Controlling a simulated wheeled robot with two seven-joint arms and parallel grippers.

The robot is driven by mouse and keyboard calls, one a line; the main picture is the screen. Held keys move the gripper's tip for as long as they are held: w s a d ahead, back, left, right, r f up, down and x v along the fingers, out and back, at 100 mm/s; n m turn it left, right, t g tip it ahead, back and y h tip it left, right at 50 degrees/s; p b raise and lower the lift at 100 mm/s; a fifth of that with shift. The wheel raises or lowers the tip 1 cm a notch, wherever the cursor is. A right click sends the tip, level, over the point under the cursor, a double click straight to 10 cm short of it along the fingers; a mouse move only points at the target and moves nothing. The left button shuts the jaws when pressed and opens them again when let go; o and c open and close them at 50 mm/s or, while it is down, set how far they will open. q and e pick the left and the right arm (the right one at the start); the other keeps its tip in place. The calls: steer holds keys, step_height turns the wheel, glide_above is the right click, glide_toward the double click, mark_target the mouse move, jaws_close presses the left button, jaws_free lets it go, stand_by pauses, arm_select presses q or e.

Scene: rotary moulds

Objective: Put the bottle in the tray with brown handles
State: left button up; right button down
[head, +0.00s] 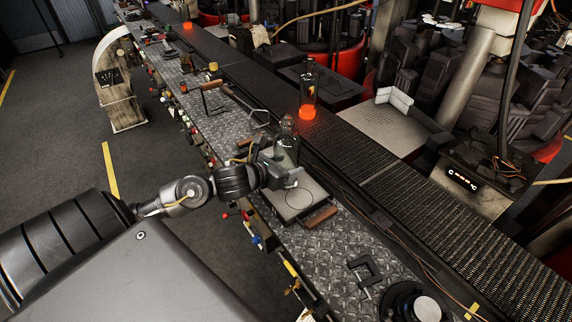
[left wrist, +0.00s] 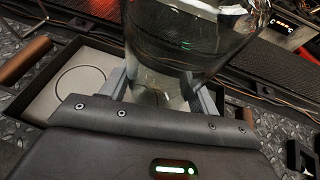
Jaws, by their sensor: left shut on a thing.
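A clear glass bottle (head: 286,150) stands about upright in my left gripper (head: 285,180), over the tray. In the left wrist view the bottle (left wrist: 190,40) fills the upper middle, between the two fingers of my left gripper (left wrist: 160,92), which is shut on it. The tray (head: 318,196) is grey with a round ring mark and brown handles; one handle (head: 320,218) shows at its near right end. The tray also shows in the left wrist view (left wrist: 50,105). The bottle's base is partly hidden, so I cannot tell whether it touches the tray. My right gripper is not in view.
A glowing orange-bottomed bottle (head: 307,100) stands on the dark conveyor (head: 350,150) behind the tray. A black clamp (head: 365,272) and a round black device (head: 415,302) lie on the metal bench (head: 345,245) to the right. Hand tools lie further left.

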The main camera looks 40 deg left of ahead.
arm_select(q)
steer(key=shift+f, duration=0.1)
steer(key=o, duration=1.4)
steer(key=shift+c, duration=0.2)
steer(key=shift+s, duration=0.4)
steer(key=d+p+v, duration=0.1)
steer(key=p+v, duration=0.3)
steer(key=v, duration=0.7)
steer(key=shift+a+r, duration=0.3)
steer(key=shift+a, duration=0.2)
steer(key=shift+s, duration=0.15)
